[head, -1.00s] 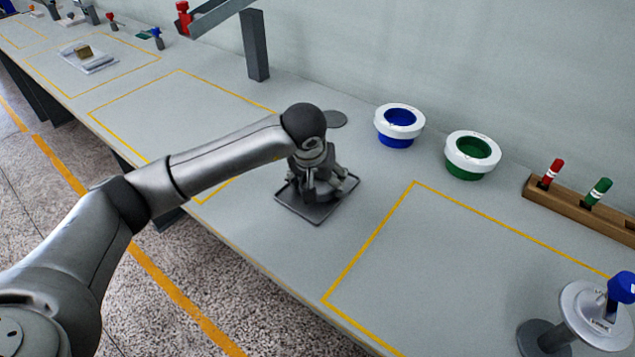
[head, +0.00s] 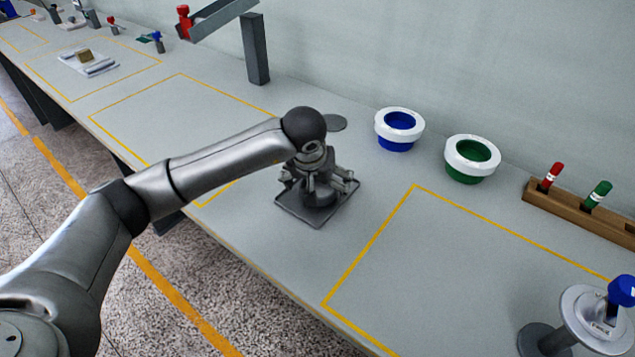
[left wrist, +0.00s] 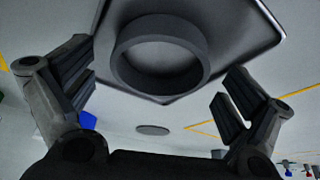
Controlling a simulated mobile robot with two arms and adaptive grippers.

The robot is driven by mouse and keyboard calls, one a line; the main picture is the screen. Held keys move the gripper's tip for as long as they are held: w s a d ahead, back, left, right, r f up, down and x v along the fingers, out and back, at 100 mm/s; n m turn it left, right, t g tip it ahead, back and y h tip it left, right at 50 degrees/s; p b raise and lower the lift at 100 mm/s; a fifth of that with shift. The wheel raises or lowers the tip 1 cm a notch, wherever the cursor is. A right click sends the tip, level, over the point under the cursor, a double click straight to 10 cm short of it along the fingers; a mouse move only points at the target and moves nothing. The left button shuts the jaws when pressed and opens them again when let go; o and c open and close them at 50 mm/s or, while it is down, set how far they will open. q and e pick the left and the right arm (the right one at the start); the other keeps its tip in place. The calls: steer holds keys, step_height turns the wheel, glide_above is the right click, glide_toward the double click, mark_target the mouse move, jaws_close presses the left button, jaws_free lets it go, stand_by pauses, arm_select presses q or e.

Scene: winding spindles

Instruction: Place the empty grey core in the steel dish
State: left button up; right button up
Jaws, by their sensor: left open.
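The empty grey core (left wrist: 160,62) is a short dark ring with an open middle. It appears to stand on the dark steel dish (left wrist: 255,22), a square tray with a raised rim. In the head view the dish (head: 297,212) lies on the bench, and the core (head: 320,198) shows partly between my fingers. My left gripper (head: 319,184) points down over the dish. In the left wrist view its fingers (left wrist: 160,88) are spread apart, one on either side of the core, with visible gaps. My right gripper is not in view.
Right of the dish stand a blue cup (head: 398,142) and a green cup (head: 467,172) with white rims. A wooden rack (head: 565,208) is at right, a spool (head: 583,305) at lower right. A grey post (head: 256,50) stands behind.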

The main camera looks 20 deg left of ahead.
arm_select(q)
steer(key=b+v, duration=0.1)
steer(key=v, duration=1.1)
